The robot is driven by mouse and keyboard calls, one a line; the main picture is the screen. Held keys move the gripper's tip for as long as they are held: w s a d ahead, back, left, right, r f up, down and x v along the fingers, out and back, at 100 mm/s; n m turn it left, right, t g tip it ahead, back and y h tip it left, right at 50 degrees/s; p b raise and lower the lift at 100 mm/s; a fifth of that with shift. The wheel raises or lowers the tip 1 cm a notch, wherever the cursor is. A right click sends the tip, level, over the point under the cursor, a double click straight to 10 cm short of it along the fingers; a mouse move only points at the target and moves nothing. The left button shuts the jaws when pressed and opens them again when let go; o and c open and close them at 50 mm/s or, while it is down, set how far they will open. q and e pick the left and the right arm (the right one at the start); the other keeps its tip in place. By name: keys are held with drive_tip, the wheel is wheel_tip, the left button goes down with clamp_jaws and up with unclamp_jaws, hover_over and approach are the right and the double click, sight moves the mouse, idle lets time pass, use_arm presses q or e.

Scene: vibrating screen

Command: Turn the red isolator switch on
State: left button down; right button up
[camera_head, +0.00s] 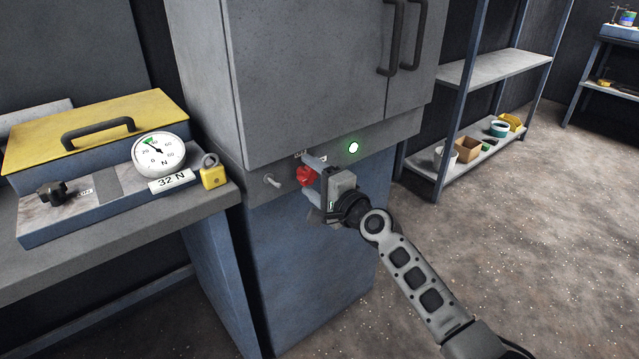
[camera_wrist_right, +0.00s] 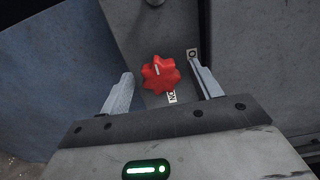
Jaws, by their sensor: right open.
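The red isolator switch (camera_head: 306,176) is a lobed knob on the grey cabinet's front strip, below the doors. In the right wrist view the knob (camera_wrist_right: 160,75) has a white mark near its upper edge. My right gripper (camera_head: 313,179) is open in front of the switch. In the wrist view its fingers (camera_wrist_right: 162,90) stand on either side of the knob, with gaps; I cannot tell whether their tips reach its depth. My left gripper is out of view.
A green lit lamp (camera_head: 353,147) sits right of the switch, and a small grey toggle (camera_head: 271,181) left of it. The left bench carries a yellow-lidded box (camera_head: 95,125), a dial gauge (camera_head: 158,155) and a yellow padlock (camera_head: 212,172). Shelves (camera_head: 480,150) stand at right; the floor there is clear.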

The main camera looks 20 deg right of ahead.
drive_tip(key=v, duration=1.5)
drive_tip(key=shift+s, duration=0.4)
drive_tip(key=shift+d, duration=0.15)
